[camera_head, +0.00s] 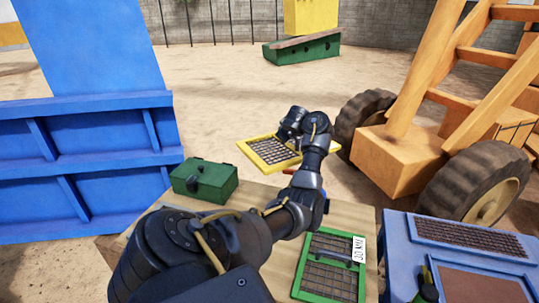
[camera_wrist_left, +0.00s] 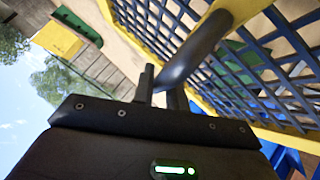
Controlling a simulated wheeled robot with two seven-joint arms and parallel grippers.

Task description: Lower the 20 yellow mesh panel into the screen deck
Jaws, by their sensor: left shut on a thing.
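The yellow-framed mesh panel (camera_head: 262,157) is in the air beyond the wooden table, roughly level in the head view. My left gripper (camera_head: 298,145) is above its right part and hides some of it. In the left wrist view the panel's dark mesh (camera_wrist_left: 260,55) fills the upper right. My left gripper (camera_wrist_left: 163,88) is shut on the panel's dark bar handle (camera_wrist_left: 195,50). The blue screen deck (camera_head: 398,232) stands at the lower right, apart from the panel. It shows a dark mesh section (camera_head: 468,236) and a reddish-brown section (camera_head: 482,286) in front. My right gripper is not clearly in view.
A green-framed mesh panel (camera_head: 305,268) with handle and white label lies on the wooden table (camera_head: 262,193). A green box (camera_head: 204,181) stands at the table's left. Blue machinery (camera_head: 85,130) is at left; an orange wheeled frame (camera_head: 400,160) is behind the deck.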

